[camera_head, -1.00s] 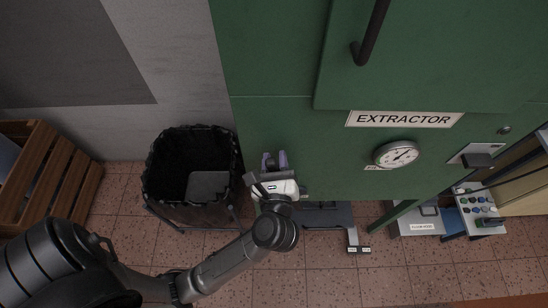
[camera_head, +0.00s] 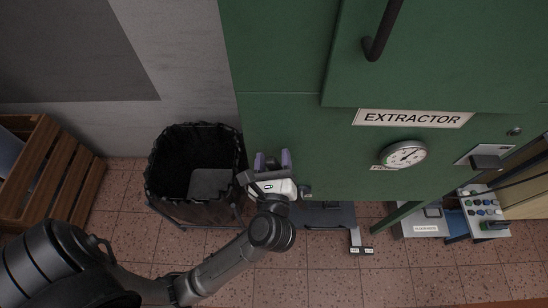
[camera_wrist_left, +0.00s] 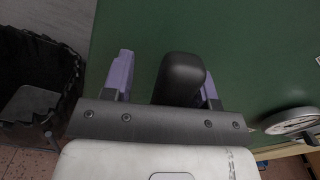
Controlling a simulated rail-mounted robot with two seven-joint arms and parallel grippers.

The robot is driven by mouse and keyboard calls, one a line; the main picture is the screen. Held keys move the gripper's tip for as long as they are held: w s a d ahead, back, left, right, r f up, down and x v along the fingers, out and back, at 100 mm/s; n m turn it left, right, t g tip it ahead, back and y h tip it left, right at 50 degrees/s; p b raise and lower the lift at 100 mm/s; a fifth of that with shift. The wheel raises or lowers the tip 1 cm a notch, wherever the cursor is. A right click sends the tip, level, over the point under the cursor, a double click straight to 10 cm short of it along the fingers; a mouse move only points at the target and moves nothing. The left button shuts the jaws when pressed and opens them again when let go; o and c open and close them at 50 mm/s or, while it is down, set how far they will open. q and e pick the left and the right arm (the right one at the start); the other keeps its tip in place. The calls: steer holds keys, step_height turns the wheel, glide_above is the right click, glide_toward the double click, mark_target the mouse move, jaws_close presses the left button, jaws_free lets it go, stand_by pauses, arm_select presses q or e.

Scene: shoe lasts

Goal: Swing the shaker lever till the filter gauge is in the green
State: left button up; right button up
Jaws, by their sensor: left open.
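The filter gauge (camera_head: 403,155) is a round white dial on the green extractor cabinet. Its dark needle seems to point to the upper right, and a small green patch seems to show at the dial's left side; the marks are too small to read. My left gripper (camera_head: 272,158) is open in front of the cabinet's lower left. In the left wrist view a black rounded grip (camera_wrist_left: 181,78), apparently the shaker lever, stands between the purple fingers of the gripper (camera_wrist_left: 167,82), nearer the right finger. The lever's lower part is hidden. My right gripper is not in view.
A black-lined bin (camera_head: 190,180) stands left of the gripper, with a wooden crate (camera_head: 50,165) farther left. The cabinet has a dark door handle (camera_head: 382,30) above. A dark pedal-like plate (camera_head: 325,216) and a button panel (camera_head: 482,212) lie to the right.

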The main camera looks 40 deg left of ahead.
arm_select(q)
steer(key=shift+d, duration=0.1)
steer(key=v, duration=1.3)
steer(key=shift+s+d+b, duration=0.2)
steer(key=shift+s+b, duration=0.1)
steer(key=shift+b, duration=0.05)
